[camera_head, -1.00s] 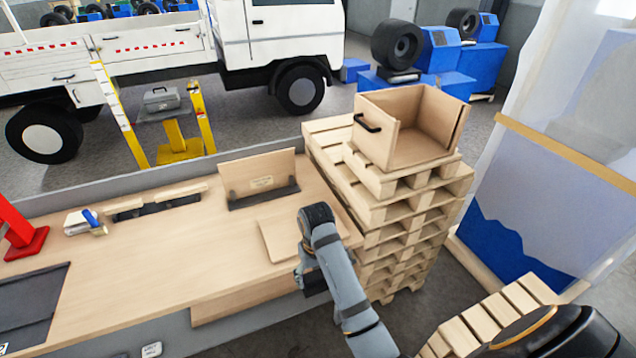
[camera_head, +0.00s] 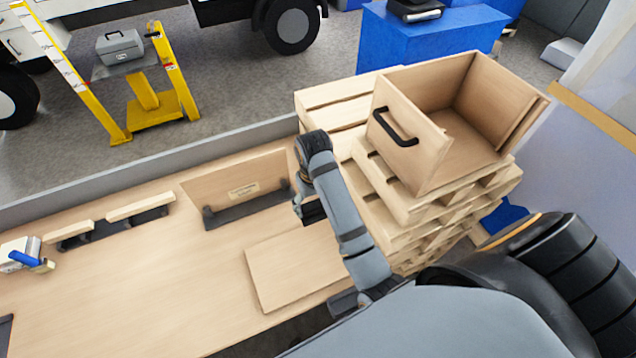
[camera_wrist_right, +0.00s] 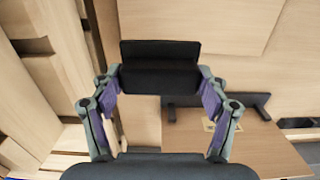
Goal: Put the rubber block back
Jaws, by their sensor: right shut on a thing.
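My right gripper (camera_head: 308,208) is shut on a black rubber block (camera_wrist_right: 160,75), which sits between its fingertips in the right wrist view (camera_wrist_right: 160,92). In the head view the block (camera_head: 314,213) shows only as a small dark patch, mostly hidden by the gripper and wrist. The gripper is near the right end of the wooden table (camera_head: 130,290), beside an upright board in a black holder. How high the block is above the table I cannot tell. My left gripper is not in view.
The upright board (camera_head: 235,185) and a flat board (camera_head: 290,265) are on the table. A stack of pallets (camera_head: 400,205) bearing an open wooden box (camera_head: 408,165) with a black handle stands to the right. Black strips with wooden bars (camera_head: 140,206) lie left; the table's middle is clear.

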